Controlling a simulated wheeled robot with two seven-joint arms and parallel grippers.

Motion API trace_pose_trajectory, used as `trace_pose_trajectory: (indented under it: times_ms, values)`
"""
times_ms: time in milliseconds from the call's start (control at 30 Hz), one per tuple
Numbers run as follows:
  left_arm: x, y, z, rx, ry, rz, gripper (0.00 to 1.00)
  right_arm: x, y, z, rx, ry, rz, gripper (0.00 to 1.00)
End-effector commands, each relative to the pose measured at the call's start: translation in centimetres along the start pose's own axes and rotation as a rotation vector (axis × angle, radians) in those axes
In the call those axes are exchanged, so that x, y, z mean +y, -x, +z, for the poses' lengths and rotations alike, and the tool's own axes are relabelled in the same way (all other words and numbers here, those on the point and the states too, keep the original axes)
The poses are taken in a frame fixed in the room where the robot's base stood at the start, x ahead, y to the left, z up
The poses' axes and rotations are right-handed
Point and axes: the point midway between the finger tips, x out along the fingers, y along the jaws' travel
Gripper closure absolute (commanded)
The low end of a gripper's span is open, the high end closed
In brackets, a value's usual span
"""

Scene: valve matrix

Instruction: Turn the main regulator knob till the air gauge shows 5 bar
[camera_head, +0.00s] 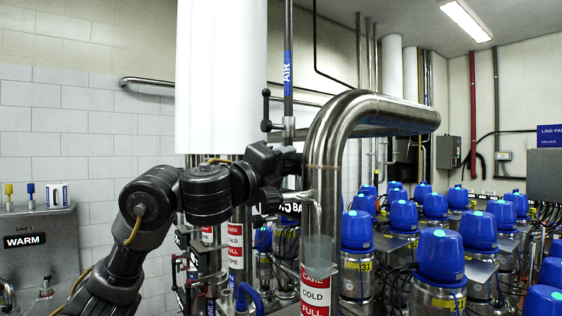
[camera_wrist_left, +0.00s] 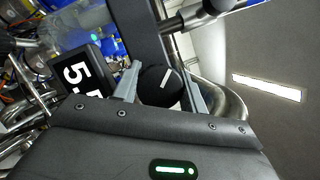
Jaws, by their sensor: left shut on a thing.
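The regulator knob (camera_wrist_left: 162,86) is round and black with a white pointer line, and it sits between the two grey fingers of my left gripper (camera_wrist_left: 160,92) in the left wrist view. That gripper is shut on it. In the head view my left gripper (camera_head: 286,168) is by the blue-marked AIR pipe (camera_head: 288,68), and the knob is hidden there. The dark air gauge display (camera_wrist_left: 82,78) reads "5." in white in the left wrist view; its further digits are cut off. My right gripper is not in view.
The bent steel pipe (camera_head: 326,150) stands close to the right of my left gripper. Many blue-capped valves (camera_head: 440,256) fill the right side. A black-handled valve (camera_head: 267,108) sits above the gripper. A WARM panel (camera_head: 38,240) is at the left.

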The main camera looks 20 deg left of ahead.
Motion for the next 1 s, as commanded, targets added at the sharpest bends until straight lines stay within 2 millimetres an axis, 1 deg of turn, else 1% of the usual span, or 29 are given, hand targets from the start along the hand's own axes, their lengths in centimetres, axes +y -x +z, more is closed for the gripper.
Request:
trace_pose_trajectory:
  times_ms: [333, 367, 500, 533, 833, 933, 1000]
  values:
    - [0.0, 0.0, 0.0, 0.001, 0.003, 0.000, 0.80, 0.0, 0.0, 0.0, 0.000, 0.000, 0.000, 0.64]
    - [0.0, 0.0, 0.0, 0.001, 0.003, 0.000, 0.56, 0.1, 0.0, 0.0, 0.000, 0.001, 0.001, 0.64]
    - [0.0, 0.0, 0.0, 0.001, 0.003, 0.000, 0.38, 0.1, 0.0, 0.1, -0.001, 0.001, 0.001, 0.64]
    - [0.0, 0.0, 0.0, 0.001, 0.003, 0.000, 0.36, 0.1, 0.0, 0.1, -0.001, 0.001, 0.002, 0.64]
    - [0.0, 0.2, 0.0, 0.000, 0.002, -0.001, 0.36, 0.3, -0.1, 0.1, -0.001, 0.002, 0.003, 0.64]
    - [0.0, 0.9, -0.1, 0.000, 0.000, -0.003, 0.36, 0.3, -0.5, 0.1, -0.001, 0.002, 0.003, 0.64]
    - [0.1, 1.9, -0.1, 0.000, -0.002, -0.004, 0.36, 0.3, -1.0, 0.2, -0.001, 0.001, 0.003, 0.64]
